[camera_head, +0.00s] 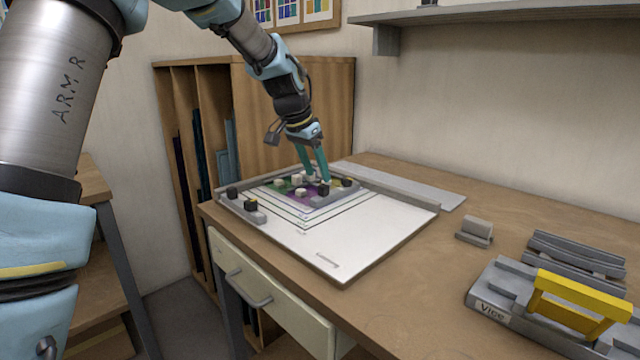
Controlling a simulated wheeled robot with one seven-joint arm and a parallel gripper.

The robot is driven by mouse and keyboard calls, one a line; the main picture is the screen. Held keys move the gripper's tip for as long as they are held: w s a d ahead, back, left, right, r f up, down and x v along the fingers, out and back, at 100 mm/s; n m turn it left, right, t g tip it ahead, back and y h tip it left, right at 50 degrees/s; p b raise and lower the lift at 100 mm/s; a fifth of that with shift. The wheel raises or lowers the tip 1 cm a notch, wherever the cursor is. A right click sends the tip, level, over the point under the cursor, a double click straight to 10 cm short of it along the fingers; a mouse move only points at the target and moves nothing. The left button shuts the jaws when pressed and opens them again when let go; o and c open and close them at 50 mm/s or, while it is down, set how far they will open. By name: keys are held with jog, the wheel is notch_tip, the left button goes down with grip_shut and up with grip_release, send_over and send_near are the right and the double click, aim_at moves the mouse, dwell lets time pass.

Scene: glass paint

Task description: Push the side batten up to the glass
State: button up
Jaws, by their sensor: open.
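The coloured glass panel (282,184), in green and purple pieces with several pale blocks on it, lies at the far corner of a white board (365,232). A short grey batten (336,194) with two black knobs lies along its right side. Another grey batten (245,208) with two black knobs lies at its left. Which one the task calls the side batten is not marked. My gripper (317,178) is open, its teal fingers pointing down over the panel's far right part, close to the right batten's knobs. Contact and any small gap there cannot be made out.
A raised grey strip (400,195) edges the board's back. On the wooden bench (420,280) stand a small grey block (475,231) and, at the right, a vice (520,303) with a yellow handle. The board's front half is mostly clear. A shelf (500,14) hangs above.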

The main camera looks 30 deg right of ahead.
jog(key=v, duration=0.6)
jog(key=shift+b, duration=0.35)
jog(key=shift+r, duration=0.1)
jog(key=a+f+n+y+p, duration=0.1)
jog(key=a+f+n, duration=0.25)
jog(key=a, duration=0.75)
jog(key=a+f+n+y, duration=0.1)
jog(key=a+f+n, duration=0.25)
jog(key=a, duration=0.75)
jog(key=s+a+f+n+y, duration=0.1)
jog(key=s+a+f+n, duration=0.2)
jog(key=a, duration=0.6)
jog(key=s+a+f+n+y+p, duration=0.1)
jog(key=s+a+f+n, duration=0.2)
jog(key=s+a, duration=0.5)
jog(key=shift+a+f+n, duration=0.4)
jog(key=shift+a+f, duration=0.05)
jog(key=shift+a, duration=0.35)
jog(key=shift+w, duration=0.1)
